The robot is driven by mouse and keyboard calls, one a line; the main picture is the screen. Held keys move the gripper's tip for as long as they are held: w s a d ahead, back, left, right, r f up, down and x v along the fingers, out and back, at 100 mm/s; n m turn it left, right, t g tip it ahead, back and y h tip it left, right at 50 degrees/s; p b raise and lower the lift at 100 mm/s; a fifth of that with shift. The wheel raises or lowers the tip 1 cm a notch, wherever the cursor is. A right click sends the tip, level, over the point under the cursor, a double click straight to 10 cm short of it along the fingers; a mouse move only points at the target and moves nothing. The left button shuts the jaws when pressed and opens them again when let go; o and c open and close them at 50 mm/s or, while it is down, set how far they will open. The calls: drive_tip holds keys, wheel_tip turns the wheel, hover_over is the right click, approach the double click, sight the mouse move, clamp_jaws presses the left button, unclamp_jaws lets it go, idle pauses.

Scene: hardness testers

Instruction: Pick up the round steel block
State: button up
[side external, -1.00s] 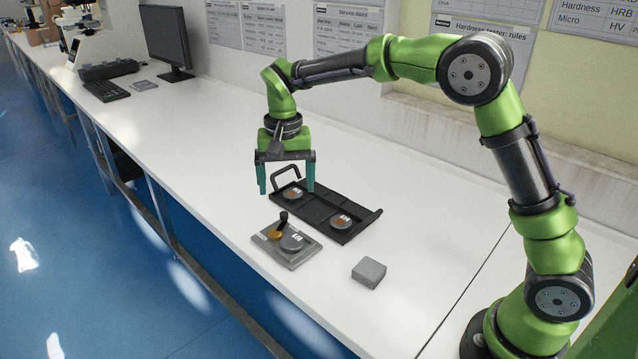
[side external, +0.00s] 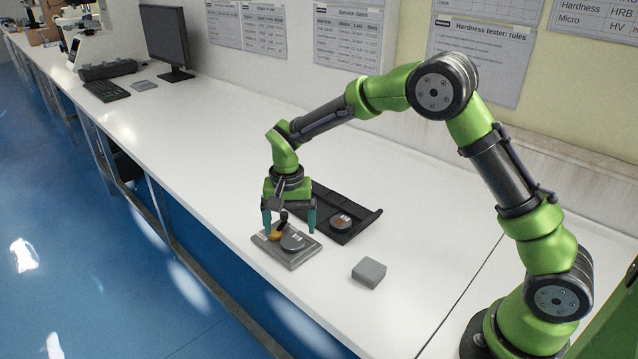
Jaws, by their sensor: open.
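A round grey steel block (side external: 293,242) with a small pale label sits on the flat grey plate (side external: 292,262) near the table's front edge. A brass-coloured round piece with a dark upright handle (side external: 280,229) stands beside it on the same plate. Another round block (side external: 341,222), grey and brown with a label, lies in the black tray. My gripper (side external: 290,231) is open and points down over the grey plate, its teal fingers on either side of the handle and steel block. From this angle I cannot tell whether the fingers touch anything.
The black tray (side external: 365,224) lies just behind the plate, partly hidden by my gripper. A square grey block (side external: 369,271) sits to the right. A monitor (side external: 166,37) and keyboard (side external: 106,90) stand far left. The white bench (side external: 200,125) is clear between them.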

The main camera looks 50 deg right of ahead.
sight(292, 242)
drive_tip(key=shift+d+f, duration=0.2)
drive_tip(key=shift+f, duration=1.9)
drive_tip(key=shift+c, duration=0.4)
drive_tip(key=shift+f, duration=0.1)
drive_tip(key=c, duration=1.2)
drive_tip(key=shift+a, duration=0.1)
drive_tip(key=shift+c, duration=0.4)
